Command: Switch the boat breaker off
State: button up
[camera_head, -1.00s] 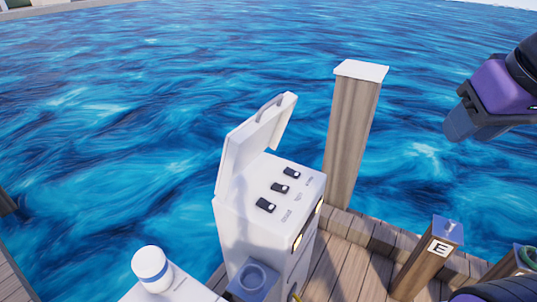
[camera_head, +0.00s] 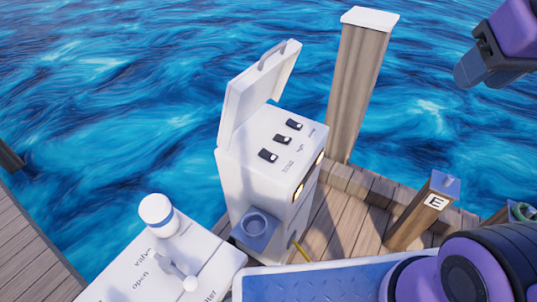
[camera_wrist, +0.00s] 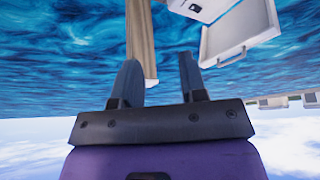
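A white breaker box (camera_head: 243,186) stands on the dock with its lid (camera_head: 256,92) raised. Its sloped top carries three black switches with white parts: a near one (camera_head: 268,156), a middle one (camera_head: 281,140) and a far one (camera_head: 294,124). Small labels sit beside them, too blurred to tell which is the boat breaker. My gripper (camera_head: 468,72) is at the upper right, well apart from the box. In the wrist view my gripper (camera_wrist: 158,72) has its fingers apart with nothing between them. The raised lid (camera_wrist: 238,35) shows there upside down, beyond the fingers.
A wooden piling (camera_head: 357,90) with a white cap stands right behind the box. A shorter post (camera_head: 420,215) marked E is to the right. A white surface (camera_head: 190,250) with a valve handle and white-and-blue cap is in front. A blue surface (camera_head: 320,283) lies at the bottom.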

dwell(0.3)
jog(key=shift+w, duration=0.1)
jog(key=c, duration=0.6)
jog(key=shift+w+a, duration=0.1)
jog(key=shift+w, duration=0.15)
grip_shut()
jog(key=w+a+f+n+g+h, duration=0.1)
jog(key=w+a+f+n, duration=0.2)
jog(key=w+a+n, duration=0.35)
jog(key=w+a+f+n+g, duration=0.1)
jog(key=w+a+f+n, duration=0.15)
jog(key=w+n, duration=0.7)
jog(key=w+a+f+n+g+y, duration=0.2)
jog(key=w+a+f+n, duration=1)
jog(key=a+f, duration=0.2)
jog(key=shift+w+a+f+n, duration=0.2)
jog(key=shift+a+n, duration=0.2)
jog(key=shift+a, duration=0.2)
